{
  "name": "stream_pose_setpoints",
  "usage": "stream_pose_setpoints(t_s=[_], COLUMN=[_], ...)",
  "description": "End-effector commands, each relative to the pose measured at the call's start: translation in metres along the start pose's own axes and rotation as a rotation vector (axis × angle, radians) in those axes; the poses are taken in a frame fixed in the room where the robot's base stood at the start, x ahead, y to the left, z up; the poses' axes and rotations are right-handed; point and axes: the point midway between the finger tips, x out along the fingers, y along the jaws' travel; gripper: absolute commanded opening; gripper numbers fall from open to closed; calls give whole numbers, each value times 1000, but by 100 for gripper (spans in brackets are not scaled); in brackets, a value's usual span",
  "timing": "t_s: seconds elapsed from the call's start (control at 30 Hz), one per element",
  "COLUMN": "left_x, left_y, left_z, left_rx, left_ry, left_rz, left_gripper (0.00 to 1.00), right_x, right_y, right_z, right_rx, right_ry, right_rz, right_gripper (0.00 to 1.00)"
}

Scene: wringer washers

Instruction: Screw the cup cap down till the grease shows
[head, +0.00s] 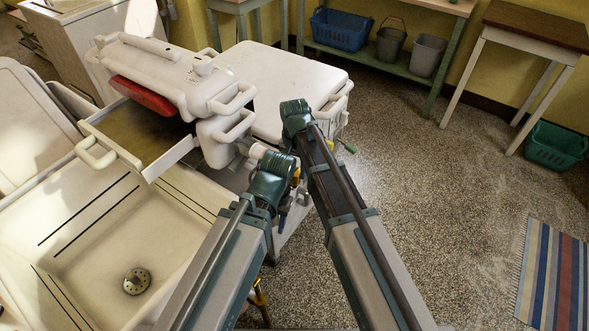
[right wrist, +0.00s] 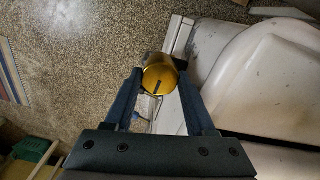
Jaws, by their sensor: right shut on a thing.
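A round brass cup cap (right wrist: 160,79) with a dark line across its top shows in the right wrist view. My right gripper (right wrist: 159,72) is shut on it, one dark finger on each side. The cup below the cap is hidden, and I see no grease. In the head view a small yellow bit (head: 297,175) shows between my two arms beside the washer, most of it hidden by them. My left gripper cannot be made out; my arm covers that area.
A sink basin (head: 85,240) is at the lower left. Speckled floor (head: 430,200) is free at the right, with a striped rug (head: 552,275) and green basket (head: 555,147).

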Motion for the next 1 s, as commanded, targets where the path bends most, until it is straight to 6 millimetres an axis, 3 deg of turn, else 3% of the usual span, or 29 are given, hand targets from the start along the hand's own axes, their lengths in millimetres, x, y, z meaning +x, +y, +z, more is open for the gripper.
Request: stream_pose_setpoints(t_s=[0.47,0.5,0.63,0.67,1.0], left_x=[0,0,0,0,0], left_y=[0,0,0,0,0], left_z=[0,0,0,0,0], left_rx=[0,0,0,0,0], left_ry=[0,0,0,0,0], left_rz=[0,0,0,0,0], left_gripper=[50,50,50,50,50], right_x=[0,0,0,0,0], right_y=[0,0,0,0,-1], right_z=[0,0,0,0,0], right_rx=[14,14,13,13,12], right_ry=[0,0,0,0,0], right_rz=[0,0,0,0,-2], right_gripper=[0,57,81,86,86])
